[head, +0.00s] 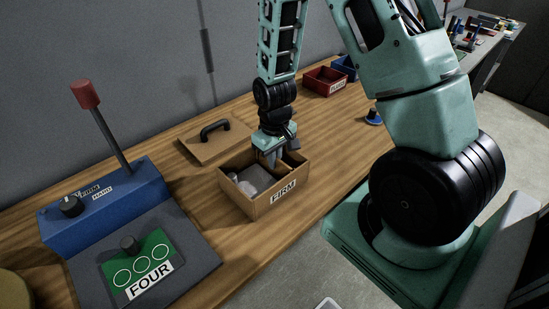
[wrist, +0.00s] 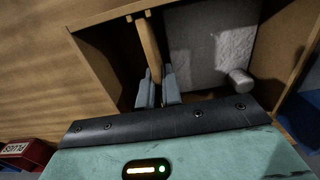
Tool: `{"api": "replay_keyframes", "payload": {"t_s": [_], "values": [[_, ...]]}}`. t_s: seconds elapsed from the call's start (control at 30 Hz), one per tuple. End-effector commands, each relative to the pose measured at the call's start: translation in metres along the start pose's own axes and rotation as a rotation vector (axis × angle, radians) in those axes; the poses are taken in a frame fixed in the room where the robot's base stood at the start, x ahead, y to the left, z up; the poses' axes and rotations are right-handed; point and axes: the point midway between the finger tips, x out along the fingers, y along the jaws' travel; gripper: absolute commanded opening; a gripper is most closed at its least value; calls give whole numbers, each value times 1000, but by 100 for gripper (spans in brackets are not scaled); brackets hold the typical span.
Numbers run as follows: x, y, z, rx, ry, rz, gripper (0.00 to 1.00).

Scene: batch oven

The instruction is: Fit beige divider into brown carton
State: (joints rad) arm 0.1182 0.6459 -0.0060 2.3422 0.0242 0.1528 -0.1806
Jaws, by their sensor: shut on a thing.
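The brown carton (head: 265,207), labelled FIRM, stands open on the wooden bench. My gripper (head: 274,157) points down into its far part. In the wrist view my gripper (wrist: 158,90) is shut on the beige divider (wrist: 148,45), a thin upright panel seen along its top edge. The divider's far end is at the carton wall, between two small light tabs. The carton's rim (wrist: 105,14) shows around it. The divider's lower edge is hidden, so I cannot tell how deep it sits.
A grey block (wrist: 205,45) and a small pale cylinder (wrist: 239,80) lie in the carton beside the divider. A lid with a black handle (head: 216,131) lies behind the carton. The blue lever box (head: 108,208) and a green FOUR panel (head: 140,262) stand left. A red bin (head: 325,81) stands behind.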

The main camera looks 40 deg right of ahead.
Motion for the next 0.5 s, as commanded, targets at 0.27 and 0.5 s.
{"api": "replay_keyframes", "payload": {"t_s": [0.27,0.5], "values": [[3,0,0,0,0,0,0],[3,0,0,0,0,0,12]]}}
